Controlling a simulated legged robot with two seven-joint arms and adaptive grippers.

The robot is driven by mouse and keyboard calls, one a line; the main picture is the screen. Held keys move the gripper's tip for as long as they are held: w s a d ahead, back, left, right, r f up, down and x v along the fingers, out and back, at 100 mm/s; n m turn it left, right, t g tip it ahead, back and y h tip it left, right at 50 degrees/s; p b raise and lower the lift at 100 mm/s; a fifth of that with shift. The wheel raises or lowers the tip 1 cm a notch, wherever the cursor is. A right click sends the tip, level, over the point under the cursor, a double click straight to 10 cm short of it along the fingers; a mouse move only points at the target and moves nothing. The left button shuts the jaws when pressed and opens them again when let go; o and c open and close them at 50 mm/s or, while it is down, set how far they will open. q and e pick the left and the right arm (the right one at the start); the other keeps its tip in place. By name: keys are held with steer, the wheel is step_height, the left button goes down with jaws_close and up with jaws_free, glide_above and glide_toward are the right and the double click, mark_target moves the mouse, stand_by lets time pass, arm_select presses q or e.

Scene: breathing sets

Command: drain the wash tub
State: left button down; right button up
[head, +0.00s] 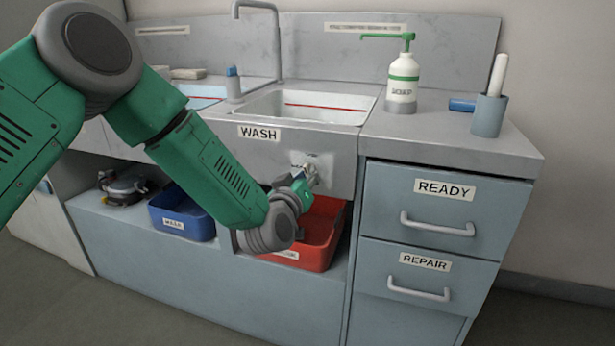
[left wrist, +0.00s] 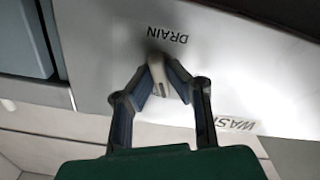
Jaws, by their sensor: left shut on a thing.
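The wash tub (head: 325,115) is a white basin set in the grey counter, with a red line along its inner wall. Its front panel carries a WASH label (head: 259,134). Low on that panel is a pale drain handle (head: 311,173), partly hidden by my gripper. It also shows in the left wrist view (left wrist: 157,75), beside an upside-down DRAIN label (left wrist: 167,36). My left gripper (head: 304,183) reaches in from the left and is shut on the drain handle; its fingers show in the left wrist view (left wrist: 164,88). My right gripper is not in view.
A red bin (head: 321,232) and a blue bin (head: 181,214) sit on the low shelf below. A soap bottle (head: 402,82) and a grey cup (head: 488,115) stand on the right counter. Drawers labelled READY (head: 444,205) and REPAIR (head: 425,274) are closed.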

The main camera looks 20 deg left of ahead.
arm_select(q)
steer(key=shift+f, duration=0.1)
steer(key=shift+s+n, duration=0.1)
steer(key=shift+n, duration=0.5)
steer(key=shift+f+n+b, duration=0.15)
steer(key=shift+n+b, duration=0.15)
steer(key=shift+n, duration=2.6)
steer(key=shift+f+n+b, duration=0.15)
steer(key=shift+n+b, duration=0.1)
steer(key=shift+n, duration=2.65)
steer(key=shift+s, duration=0.1)
steer(key=c, duration=1.6)
jaws_free()
steer(key=shift+r, duration=0.1)
steer(key=shift+r, duration=0.1)
